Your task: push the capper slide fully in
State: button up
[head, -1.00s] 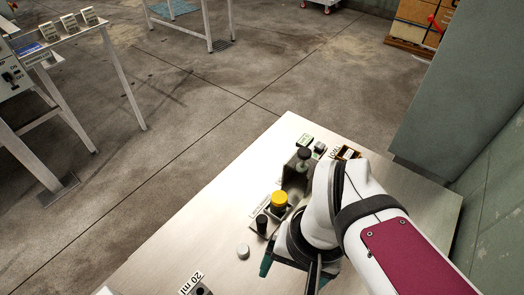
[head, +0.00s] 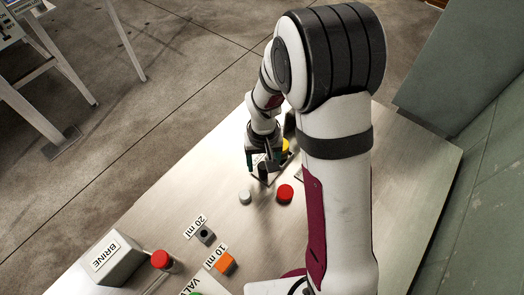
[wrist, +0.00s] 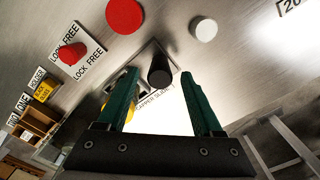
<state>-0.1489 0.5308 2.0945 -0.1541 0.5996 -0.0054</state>
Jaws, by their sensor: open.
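The capper slide's upright black handle (wrist: 159,72) stands on a grey plate by a white label reading "CAPPER SLIDE" (wrist: 157,97) in the wrist view. A yellow cap (wrist: 104,108) is partly hidden behind the left finger there; in the head view the yellow cap (head: 286,146) shows beside my gripper. My gripper (wrist: 159,76) is open, with its green fingers either side of the handle in the picture; I cannot tell whether they touch it. In the head view my gripper (head: 264,160) points down over the slide area, and my arm hides part of the plate.
A white disc (head: 245,197) and a red disc (head: 285,193) lie close in front of the slide. A red knob (wrist: 72,53) sits on a "LOCK FREE" plate.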

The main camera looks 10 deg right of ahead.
jog(key=shift+f, duration=1)
grip_shut()
dwell(0.7)
